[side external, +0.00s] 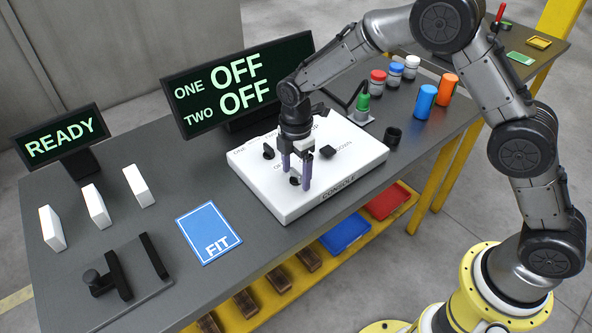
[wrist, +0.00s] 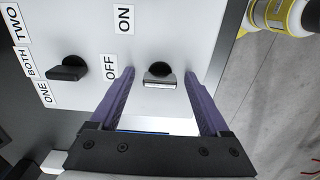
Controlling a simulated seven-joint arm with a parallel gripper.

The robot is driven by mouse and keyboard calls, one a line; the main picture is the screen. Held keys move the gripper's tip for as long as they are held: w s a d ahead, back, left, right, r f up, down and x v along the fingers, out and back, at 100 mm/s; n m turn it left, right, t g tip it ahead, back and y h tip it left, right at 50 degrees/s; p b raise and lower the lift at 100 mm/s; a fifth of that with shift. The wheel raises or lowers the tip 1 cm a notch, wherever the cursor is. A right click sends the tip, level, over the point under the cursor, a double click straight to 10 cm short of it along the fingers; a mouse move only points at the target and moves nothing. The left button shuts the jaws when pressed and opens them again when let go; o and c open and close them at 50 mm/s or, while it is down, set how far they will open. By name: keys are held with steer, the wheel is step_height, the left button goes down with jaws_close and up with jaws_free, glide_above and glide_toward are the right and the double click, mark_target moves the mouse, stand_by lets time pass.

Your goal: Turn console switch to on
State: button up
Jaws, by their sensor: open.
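The white console (side external: 250,180) stands on the dark table, with several black controls on its top. My gripper (side external: 296,176) points down over its near part, its purple fingers open and apart. In the wrist view, the console switch (wrist: 158,79) is a dark knob with a pale-faced lever, between the two fingers of my gripper (wrist: 160,72). A gap shows on each side, and I see no touch. The OFF label (wrist: 109,67) is beside the switch and the ON label (wrist: 124,18) is farther up. The display (side external: 238,85) reads ONE OFF, TWO OFF.
In the wrist view, a selector knob (wrist: 68,70) marked ONE, BOTH, TWO is left of the fingers. Another black control (side external: 328,152) is right of my gripper. A READY display (side external: 60,137), white blocks (side external: 96,206) and a blue FIT card (side external: 209,232) are to the left.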

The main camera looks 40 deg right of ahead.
jaws_close()
stand_by(0.4)
steer(key=shift+m, duration=0.3)
steer(key=m, duration=1.1)
steer(key=shift+r, duration=0.1)
steer(key=shift+m, duration=0.3)
stand_by(0.3)
jaws_free()
